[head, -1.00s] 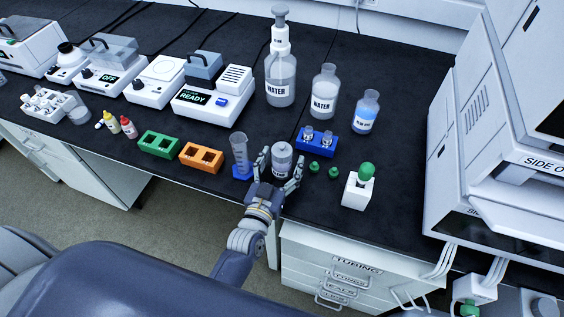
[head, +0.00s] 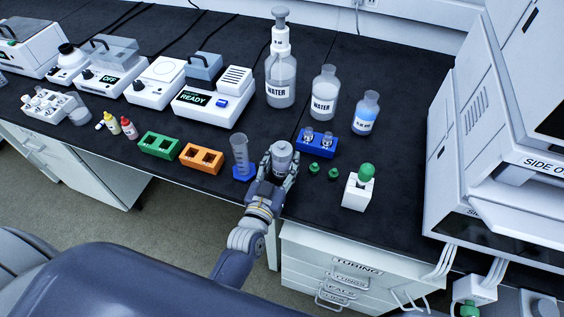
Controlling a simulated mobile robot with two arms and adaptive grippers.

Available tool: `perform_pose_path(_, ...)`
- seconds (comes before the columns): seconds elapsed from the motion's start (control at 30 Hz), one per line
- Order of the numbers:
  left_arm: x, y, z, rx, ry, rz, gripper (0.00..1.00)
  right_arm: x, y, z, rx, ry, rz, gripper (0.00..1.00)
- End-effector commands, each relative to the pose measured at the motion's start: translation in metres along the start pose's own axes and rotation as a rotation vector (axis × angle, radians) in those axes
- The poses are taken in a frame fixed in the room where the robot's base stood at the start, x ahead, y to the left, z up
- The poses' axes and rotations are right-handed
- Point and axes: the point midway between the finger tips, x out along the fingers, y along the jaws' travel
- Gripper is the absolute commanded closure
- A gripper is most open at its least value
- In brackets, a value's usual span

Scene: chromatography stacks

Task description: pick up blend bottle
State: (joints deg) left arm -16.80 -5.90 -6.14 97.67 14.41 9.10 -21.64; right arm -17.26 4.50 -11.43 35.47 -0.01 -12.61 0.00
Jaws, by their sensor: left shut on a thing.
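A small clear bottle with a grey top, the blend bottle (head: 281,153), stands upright near the front edge of the bench. Its label is mostly hidden by fingers. My left gripper (head: 279,168) is shut on it, with a finger on each side. I cannot tell whether its base touches the bench. My right gripper is not in view.
A graduated cylinder on a blue base (head: 240,158) stands close left of my gripper. A blue vial rack (head: 317,142) and two green caps (head: 324,171) are close right. A white block with a green bulb (head: 360,190) stands further right. Water bottles (head: 281,80) stand behind.

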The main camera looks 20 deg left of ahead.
Motion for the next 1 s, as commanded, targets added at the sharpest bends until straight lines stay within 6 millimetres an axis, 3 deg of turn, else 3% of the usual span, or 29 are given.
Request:
perform_pose_path(0.23, -0.001, -0.001, -0.033, -0.001, 0.005, -0.002, 0.83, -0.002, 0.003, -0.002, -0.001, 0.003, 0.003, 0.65)
perform_pose_path(0.7, -0.115, 0.0, -0.037, 0.0, -0.002, 0.001, 0.83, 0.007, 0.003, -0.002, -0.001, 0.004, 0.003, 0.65)
perform_pose_path(1.0, -0.153, 0.0, -0.043, 0.001, 0.001, 0.001, 0.83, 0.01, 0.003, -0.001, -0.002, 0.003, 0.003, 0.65)
